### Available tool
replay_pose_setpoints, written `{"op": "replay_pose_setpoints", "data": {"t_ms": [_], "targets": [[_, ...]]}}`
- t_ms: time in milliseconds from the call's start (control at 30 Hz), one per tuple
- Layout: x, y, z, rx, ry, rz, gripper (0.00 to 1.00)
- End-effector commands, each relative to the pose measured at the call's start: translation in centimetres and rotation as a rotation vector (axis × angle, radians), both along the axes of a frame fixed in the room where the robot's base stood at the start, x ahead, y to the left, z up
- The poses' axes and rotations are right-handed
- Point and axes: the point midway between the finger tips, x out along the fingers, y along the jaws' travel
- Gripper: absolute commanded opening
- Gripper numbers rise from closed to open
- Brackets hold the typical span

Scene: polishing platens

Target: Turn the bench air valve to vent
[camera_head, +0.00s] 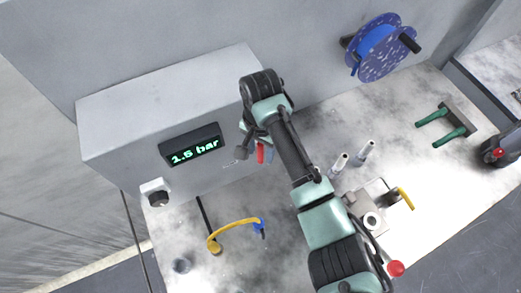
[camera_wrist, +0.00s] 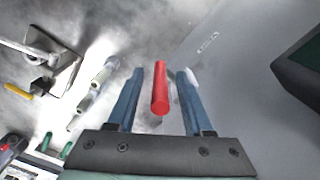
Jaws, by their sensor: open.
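A red handle (camera_wrist: 160,90), which looks like the air valve's lever, sticks out toward the wrist camera. It also shows as a small red piece in the head view (camera_head: 261,153), at the right end of the grey box. My gripper (camera_wrist: 160,74) is open, with one blue finger on each side of the handle and a gap visible on both sides. In the head view my gripper (camera_head: 256,147) is partly hidden by my wrist. The valve body is hidden. A green display (camera_head: 195,150) on the box reads 1.5 bar.
A small label (camera_wrist: 207,42) is on the grey panel. A dark knob (camera_head: 158,197) sits left of the display, with a yellow curved piece (camera_head: 235,232) below. Two pale nozzles (camera_head: 365,151) and a metal block (camera_head: 378,205) stand right of my arm. A blue reel (camera_head: 378,45) hangs behind.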

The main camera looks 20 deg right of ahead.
Motion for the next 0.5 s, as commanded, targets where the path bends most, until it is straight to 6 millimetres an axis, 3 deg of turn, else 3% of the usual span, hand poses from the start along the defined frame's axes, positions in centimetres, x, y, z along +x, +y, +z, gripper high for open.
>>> {"op": "replay_pose_setpoints", "data": {"t_ms": [200, 467, 500], "targets": [[0.0, 0.0, -1.6, 0.000, 0.000, 0.000, 0.51], [0.0, 0.0, -1.8, 0.000, -0.001, 0.000, 0.51], [0.0, 0.0, -1.8, 0.000, -0.001, 0.000, 0.47]]}}
